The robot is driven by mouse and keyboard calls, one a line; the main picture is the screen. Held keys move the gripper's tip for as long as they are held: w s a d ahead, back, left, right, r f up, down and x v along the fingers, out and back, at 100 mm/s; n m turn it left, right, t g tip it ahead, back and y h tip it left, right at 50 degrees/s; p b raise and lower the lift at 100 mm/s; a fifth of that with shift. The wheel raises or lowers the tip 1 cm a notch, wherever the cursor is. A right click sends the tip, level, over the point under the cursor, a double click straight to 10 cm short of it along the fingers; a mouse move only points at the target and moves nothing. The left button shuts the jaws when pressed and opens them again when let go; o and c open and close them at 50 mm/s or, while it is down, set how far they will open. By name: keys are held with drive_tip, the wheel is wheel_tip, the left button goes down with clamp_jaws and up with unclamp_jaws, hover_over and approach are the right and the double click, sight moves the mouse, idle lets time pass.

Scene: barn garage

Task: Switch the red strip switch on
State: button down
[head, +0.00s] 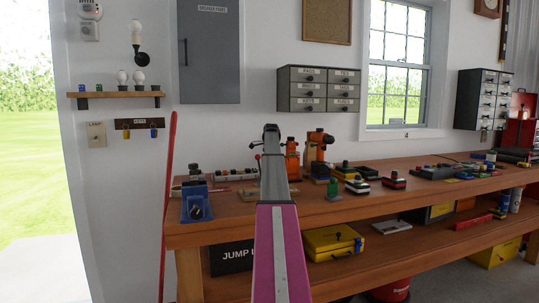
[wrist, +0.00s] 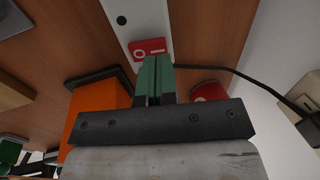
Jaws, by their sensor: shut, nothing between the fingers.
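A white power strip (wrist: 125,20) lies on the wooden bench top in the wrist view. Its red switch (wrist: 150,48), marked O and I, sits near the strip's end. I cannot tell which side of the switch is pressed. My gripper (wrist: 154,62) has green fingers closed together with nothing between them. The fingertips are right at the red switch's lower edge in the picture; I cannot tell whether they touch it. In the head view my arm reaches over the bench, and the gripper and switch cannot be made out.
An orange object (wrist: 95,118) stands close left of my fingers, and a red round object (wrist: 208,92) is close right. A black cable (wrist: 235,76) runs to a wall outlet (wrist: 306,108). Various tools crowd the workbench (head: 340,210); a blue device (head: 196,204) stands at its left end.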

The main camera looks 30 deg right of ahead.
drive_tip(key=shift+x, duration=0.95)
drive_tip(key=shift+w+f, duration=0.1)
drive_tip(key=shift+f, duration=0.2)
drive_tip(key=shift+s+a, duration=0.2)
drive_tip(key=shift+s, duration=0.65)
drive_tip(key=shift+r, duration=0.15)
drive_tip(key=shift+r, duration=0.55)
drive_tip(key=v, duration=1.2)
drive_tip(key=shift+r, duration=0.35)
